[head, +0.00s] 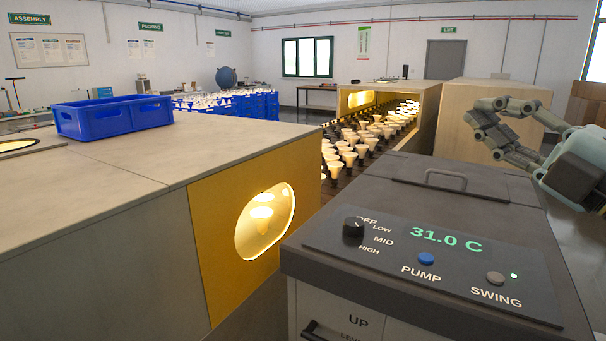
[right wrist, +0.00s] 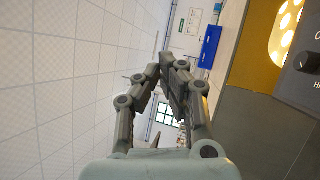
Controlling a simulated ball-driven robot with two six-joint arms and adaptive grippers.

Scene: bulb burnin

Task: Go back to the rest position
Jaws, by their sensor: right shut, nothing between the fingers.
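My right gripper (head: 484,122) is at the right of the head view, raised in the air beyond the right rear edge of the grey control cabinet (head: 462,190). Its fingers are shut with nothing between them. The right wrist view shows the same gripper (right wrist: 163,72) with its fingers drawn together and empty, clear of any object. My left gripper is not in the head view.
The cabinet has a knob (head: 353,228), a blue PUMP button (head: 425,258) and a SWING button (head: 495,278). A blue crate (head: 112,118) stands on the left bench (head: 200,148). Lit bulbs (head: 350,152) fill a conveyor behind. Air around the right gripper is open.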

